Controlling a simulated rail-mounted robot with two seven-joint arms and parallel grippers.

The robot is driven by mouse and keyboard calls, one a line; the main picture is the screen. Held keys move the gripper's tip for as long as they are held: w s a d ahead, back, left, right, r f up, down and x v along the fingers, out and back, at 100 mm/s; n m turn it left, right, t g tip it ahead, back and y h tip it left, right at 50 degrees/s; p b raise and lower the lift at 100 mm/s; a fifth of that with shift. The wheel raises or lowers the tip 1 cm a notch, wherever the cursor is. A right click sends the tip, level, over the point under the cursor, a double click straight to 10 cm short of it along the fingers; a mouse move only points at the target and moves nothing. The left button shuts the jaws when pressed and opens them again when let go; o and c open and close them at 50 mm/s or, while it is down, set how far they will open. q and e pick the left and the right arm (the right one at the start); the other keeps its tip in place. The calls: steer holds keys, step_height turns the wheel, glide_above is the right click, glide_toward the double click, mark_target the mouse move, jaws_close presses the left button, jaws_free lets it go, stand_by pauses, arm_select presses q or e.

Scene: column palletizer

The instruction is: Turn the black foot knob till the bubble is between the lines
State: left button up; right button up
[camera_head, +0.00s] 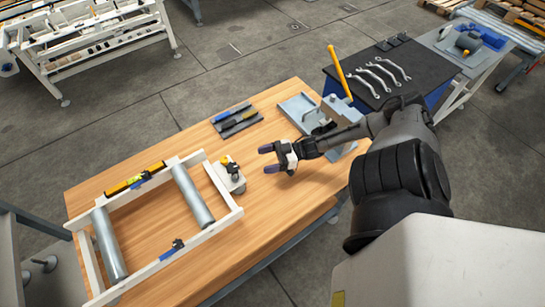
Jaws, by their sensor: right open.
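A white frame (223,225) with two grey rollers lies on the wooden table. A yellow and black spirit level (122,186) rests along its far side; its bright vial (135,181) is too small to read the bubble. A small dark knob with a blue part (178,244) sits on the near rail. A white block with a black and yellow top (232,176) stands beside the frame's right end. I cannot tell for certain which dark part is the foot knob. My right gripper (267,159) is open and empty, right of the white block and apart from it. My left gripper is not in view.
A dark tool tray (237,122) lies behind the white block. A grey metal fixture with a yellow lever (339,72) stands at the table's right end. Wrenches (378,76) lie on a black-topped bench beyond. The table front, right of the frame, is clear.

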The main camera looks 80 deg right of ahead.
steer(key=shift+v, duration=1)
stand_by(0.4)
stand_by(0.9)
